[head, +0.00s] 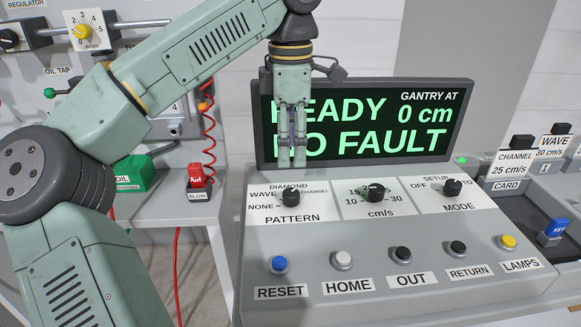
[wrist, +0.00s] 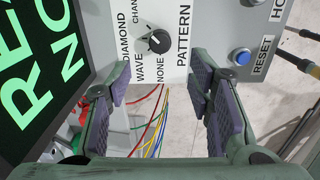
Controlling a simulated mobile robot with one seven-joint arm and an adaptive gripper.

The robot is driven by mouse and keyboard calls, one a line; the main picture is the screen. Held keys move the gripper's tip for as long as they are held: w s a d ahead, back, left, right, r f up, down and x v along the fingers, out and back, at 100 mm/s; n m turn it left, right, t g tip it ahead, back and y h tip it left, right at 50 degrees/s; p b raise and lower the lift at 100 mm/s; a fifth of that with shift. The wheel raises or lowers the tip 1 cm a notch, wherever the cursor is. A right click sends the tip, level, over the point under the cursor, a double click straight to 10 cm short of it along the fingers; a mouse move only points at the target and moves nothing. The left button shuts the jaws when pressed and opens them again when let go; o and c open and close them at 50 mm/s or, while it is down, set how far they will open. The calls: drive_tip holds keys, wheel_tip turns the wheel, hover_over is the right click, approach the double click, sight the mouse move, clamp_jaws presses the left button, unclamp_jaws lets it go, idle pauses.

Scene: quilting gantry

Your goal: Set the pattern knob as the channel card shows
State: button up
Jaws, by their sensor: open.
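The black pattern knob (head: 290,197) sits at the left of the grey console, with NONE, WAVE, DIAMOND and CHANNEL around it. It also shows in the wrist view (wrist: 159,41), beyond the fingertips; its pointer is too small to read surely. My gripper (head: 292,158) points down above the knob, in front of the screen. In the wrist view my open gripper (wrist: 159,85) has nothing between its fingers, and they are apart from the knob. The channel card (head: 511,168), reading CHANNEL 25 cm/s, stands at the right.
The screen (head: 425,140) reads READY, NO FAULT, partly hidden by my gripper. The cm/s knob (head: 373,192) and mode knob (head: 452,187) sit right of the pattern knob. Several buttons, such as the blue reset button (head: 279,264), line the front. A wave card (head: 555,146) stands behind the channel card.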

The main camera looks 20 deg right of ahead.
drive_tip(key=shift+r, duration=1.25)
